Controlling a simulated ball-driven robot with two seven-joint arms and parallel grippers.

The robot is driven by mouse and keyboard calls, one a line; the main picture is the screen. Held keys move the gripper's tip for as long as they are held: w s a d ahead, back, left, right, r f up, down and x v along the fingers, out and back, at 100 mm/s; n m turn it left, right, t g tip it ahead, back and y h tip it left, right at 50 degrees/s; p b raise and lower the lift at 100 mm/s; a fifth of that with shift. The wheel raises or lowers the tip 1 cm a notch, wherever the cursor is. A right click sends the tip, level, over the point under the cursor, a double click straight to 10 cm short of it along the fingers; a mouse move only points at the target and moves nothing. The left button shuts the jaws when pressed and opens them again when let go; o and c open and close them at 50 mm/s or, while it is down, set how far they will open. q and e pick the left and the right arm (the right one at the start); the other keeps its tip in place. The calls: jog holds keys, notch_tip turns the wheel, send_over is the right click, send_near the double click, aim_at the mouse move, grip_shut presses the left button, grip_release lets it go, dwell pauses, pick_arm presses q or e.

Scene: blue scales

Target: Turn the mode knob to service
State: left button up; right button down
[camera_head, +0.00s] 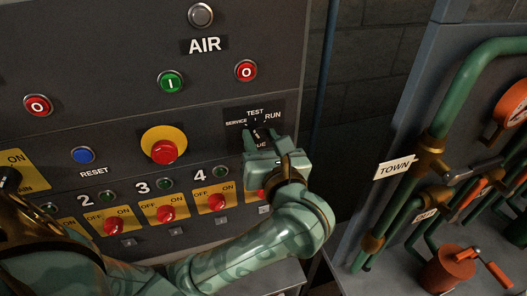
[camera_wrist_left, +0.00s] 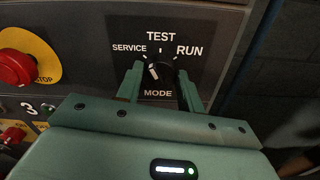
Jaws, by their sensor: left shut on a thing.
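The black mode knob (camera_wrist_left: 160,66) sits on a dark plate (camera_wrist_left: 196,28) marked SERVICE, TEST, RUN and MODE. A pale mark shows on the knob's lower left face in the left wrist view; I cannot tell for sure which label it points to. My left gripper (camera_wrist_left: 159,78) is shut on the knob, with one green finger on each side. In the head view my left gripper (camera_head: 262,138) reaches the plate and hides most of the knob. My right gripper is not in view.
A red stop button on a yellow disc (camera_head: 163,151) is left of the plate. Red switches (camera_head: 165,213) line the panel below. A round red button (camera_head: 245,71) sits above. Green pipes (camera_head: 457,95) and a TOWN sign (camera_head: 394,168) stand to the right, beyond a gap.

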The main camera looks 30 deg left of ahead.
pick_arm(q)
jog(key=n+b, duration=0.3)
jog(key=shift+f, duration=0.2)
jog(key=shift+a+r+n+b, duration=0.1)
jog(key=shift+r+n+b, duration=0.1)
jog(key=shift+n+b, duration=0.6)
jog(key=o, duration=1)
